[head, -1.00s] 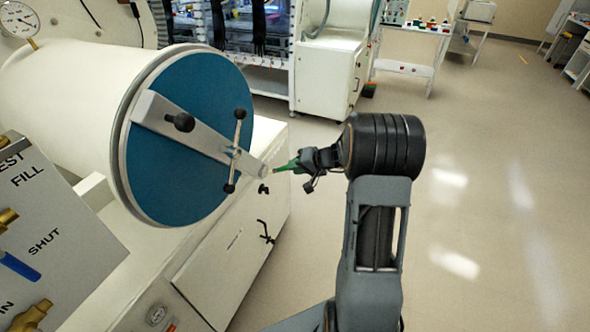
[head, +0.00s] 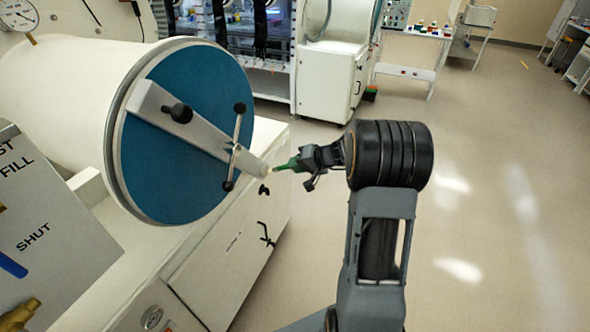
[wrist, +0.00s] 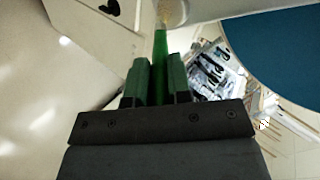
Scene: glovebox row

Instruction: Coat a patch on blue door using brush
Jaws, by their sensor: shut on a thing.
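The blue door (head: 185,150) is the round end of a white cylinder at the left of the head view, with a pale bar and a black-knobbed handle across it. Part of it shows at the right of the wrist view (wrist: 290,55). My gripper (head: 300,160) is shut on the green handle of the brush (head: 288,165). In the wrist view the brush (wrist: 160,50) points up between the two fingers (wrist: 160,85), with a pale tip at the top edge. In the head view the brush tip is near the bar's lower right end; I cannot tell whether they touch.
The white cylinder (head: 75,85) stands over a white cabinet (head: 225,265). A grey panel (head: 50,220) with valves is at the lower left. A white unit (head: 330,80) and tables stand behind. The floor (head: 500,200) at the right is clear.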

